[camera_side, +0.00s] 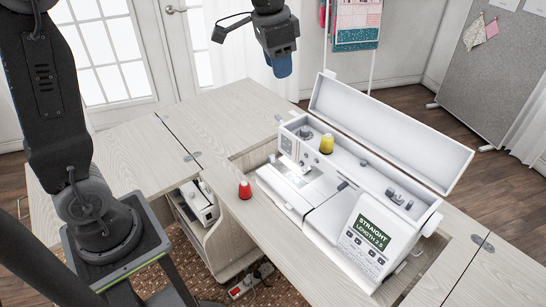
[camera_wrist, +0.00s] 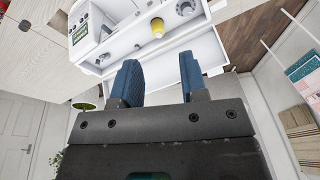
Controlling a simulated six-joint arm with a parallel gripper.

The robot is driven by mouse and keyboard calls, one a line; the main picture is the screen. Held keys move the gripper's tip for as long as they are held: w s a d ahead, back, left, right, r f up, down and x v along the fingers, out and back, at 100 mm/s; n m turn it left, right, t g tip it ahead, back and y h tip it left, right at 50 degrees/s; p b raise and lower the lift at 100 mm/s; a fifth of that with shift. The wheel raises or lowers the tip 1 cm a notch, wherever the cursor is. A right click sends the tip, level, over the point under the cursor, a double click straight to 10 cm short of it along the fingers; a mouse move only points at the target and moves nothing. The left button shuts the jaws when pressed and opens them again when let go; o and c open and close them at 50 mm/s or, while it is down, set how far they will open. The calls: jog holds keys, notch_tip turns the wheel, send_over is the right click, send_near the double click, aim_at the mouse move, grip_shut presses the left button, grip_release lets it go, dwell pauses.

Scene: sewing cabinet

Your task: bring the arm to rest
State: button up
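My gripper (camera_side: 281,66) hangs in the air at the top middle of the side view, above and behind the cabinet top. In the wrist view its two blue fingers (camera_wrist: 160,80) stand well apart with nothing held between them. The white sewing machine (camera_side: 330,205) stands in the cabinet opening with its long top lid (camera_side: 390,130) raised; it also shows in the wrist view (camera_wrist: 110,50). A yellow thread spool (camera_side: 326,144) stands upright in the machine's top; it also shows in the wrist view (camera_wrist: 157,27). My gripper touches none of these.
A red spool (camera_side: 245,190) stands on the wooden cabinet top (camera_side: 210,125), left of the machine. A white device (camera_side: 198,203) sits on a shelf below. A rack with fabric (camera_side: 357,25) and a grey pinboard (camera_side: 495,75) stand behind. The tabletop's left part is clear.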

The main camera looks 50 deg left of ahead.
jog(key=s+d+f+n+t, duration=0.1)
jog(key=s+f+n, duration=0.1)
jog(key=s, duration=0.9)
jog(key=s+d+f+n+t, duration=0.1)
jog(key=s+f+n+t, duration=0.1)
jog(key=s, duration=0.8)
jog(key=shift+s+d, duration=0.35)
jog(key=shift+d, duration=0.05)
